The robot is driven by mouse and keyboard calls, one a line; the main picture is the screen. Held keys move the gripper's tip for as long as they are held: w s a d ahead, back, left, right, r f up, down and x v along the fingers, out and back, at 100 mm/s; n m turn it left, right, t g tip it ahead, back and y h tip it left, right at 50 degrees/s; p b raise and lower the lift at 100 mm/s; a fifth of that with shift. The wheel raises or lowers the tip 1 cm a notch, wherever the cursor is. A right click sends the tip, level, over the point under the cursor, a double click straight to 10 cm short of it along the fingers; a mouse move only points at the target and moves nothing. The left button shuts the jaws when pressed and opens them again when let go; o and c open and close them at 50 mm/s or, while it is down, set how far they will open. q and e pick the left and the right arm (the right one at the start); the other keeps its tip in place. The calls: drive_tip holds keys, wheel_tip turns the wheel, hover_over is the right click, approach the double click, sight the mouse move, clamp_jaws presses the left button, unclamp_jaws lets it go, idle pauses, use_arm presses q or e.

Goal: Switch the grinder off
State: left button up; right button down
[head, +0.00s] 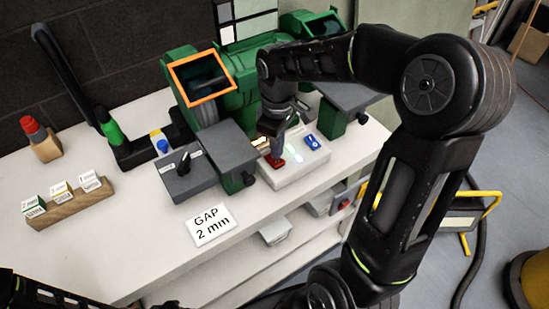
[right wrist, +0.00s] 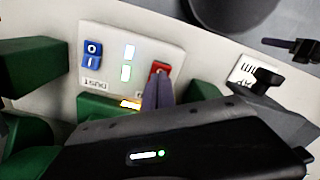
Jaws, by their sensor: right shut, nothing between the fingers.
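The green bench grinder (head: 240,98) stands on the white bench, with an orange-framed guard (head: 203,80) over its left wheel. A white switch box (head: 309,165) sits in front of it, with a red switch (head: 277,160) and a blue switch (head: 311,142). In the right wrist view the red switch (right wrist: 160,67) is partly hidden behind my fingertips; the blue switch (right wrist: 92,52) is clear, and two pale lit indicators (right wrist: 128,62) show between them. My right gripper (head: 272,143) is shut and empty, its tips (right wrist: 158,92) at the red switch. I cannot tell whether they touch.
Grey tool rests (head: 224,143) flank the switch box. A grey box with a black knob (head: 184,172) and a "GAP 2 mm" card (head: 211,226) lie to the left. A wooden block with small cards (head: 68,204) stands farther left. The bench's front left is clear.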

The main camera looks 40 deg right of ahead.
sight(277, 161)
drive_tip(key=shift+f+b, duration=0.85)
drive_tip(key=shift+f, duration=0.4)
idle(0.4)
drive_tip(key=shift+r, duration=0.1)
drive_tip(key=shift+r+p, duration=2.85)
drive_tip(key=shift+r, duration=0.65)
drive_tip(key=shift+f, duration=0.1)
